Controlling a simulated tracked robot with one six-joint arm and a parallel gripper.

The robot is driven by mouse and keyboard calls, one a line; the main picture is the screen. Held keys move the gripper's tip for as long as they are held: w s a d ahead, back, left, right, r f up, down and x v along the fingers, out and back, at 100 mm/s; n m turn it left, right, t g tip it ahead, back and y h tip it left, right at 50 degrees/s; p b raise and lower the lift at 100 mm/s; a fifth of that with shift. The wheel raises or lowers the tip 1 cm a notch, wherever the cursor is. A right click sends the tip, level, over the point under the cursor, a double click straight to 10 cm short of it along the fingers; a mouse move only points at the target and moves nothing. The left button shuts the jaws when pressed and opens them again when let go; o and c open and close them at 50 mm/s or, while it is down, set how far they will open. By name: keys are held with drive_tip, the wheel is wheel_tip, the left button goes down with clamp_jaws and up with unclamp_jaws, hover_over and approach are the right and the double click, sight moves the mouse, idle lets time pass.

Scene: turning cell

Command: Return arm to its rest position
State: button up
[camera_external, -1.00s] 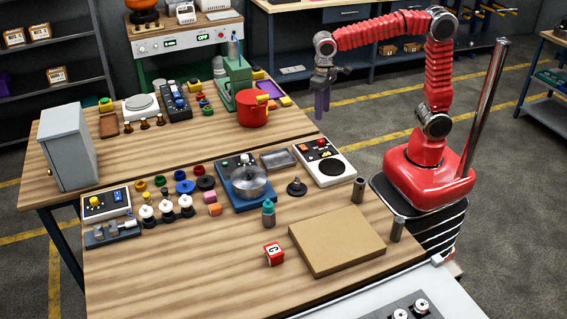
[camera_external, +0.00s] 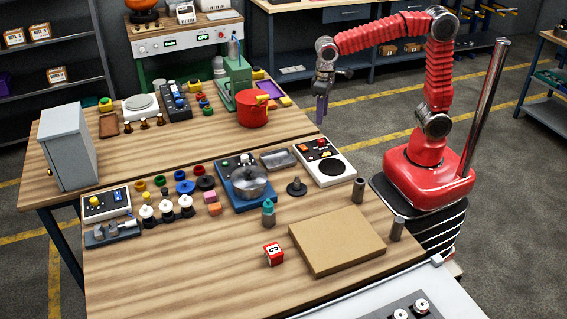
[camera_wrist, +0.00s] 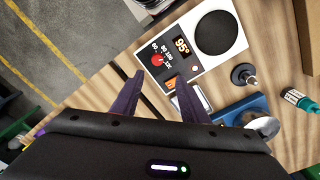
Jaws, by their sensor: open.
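My red arm (camera_external: 438,75) stands on its red base to the right of the wooden table. Its upper part reaches left at height. My gripper (camera_external: 321,116) hangs from the end, pointing down, near the table's right edge in the external view. In the wrist view its two dark purple fingers (camera_wrist: 158,96) are spread apart with nothing between them. A white panel with a black round plate and a display reading 95° (camera_wrist: 196,45) shows beyond the fingertips.
The wooden table (camera_external: 170,275) holds a red pot (camera_external: 252,108), a blue unit with a metal pot (camera_external: 247,182), a brown board (camera_external: 338,241) and a red cube (camera_external: 273,254). A chrome post (camera_external: 489,105) rises beside my base.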

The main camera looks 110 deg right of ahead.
drive_tip(key=s+a+r+n+t, duration=0.2)
drive_tip(key=s+a+n+t, duration=0.3)
drive_tip(key=s+a, duration=0.9)
drive_tip(key=a+n, duration=0.1)
drive_tip(key=n, duration=0.2)
drive_tip(key=shift+s+a+n+t, duration=0.15)
drive_tip(key=shift+s+n+t, duration=0.1)
drive_tip(key=shift+n+t, duration=0.05)
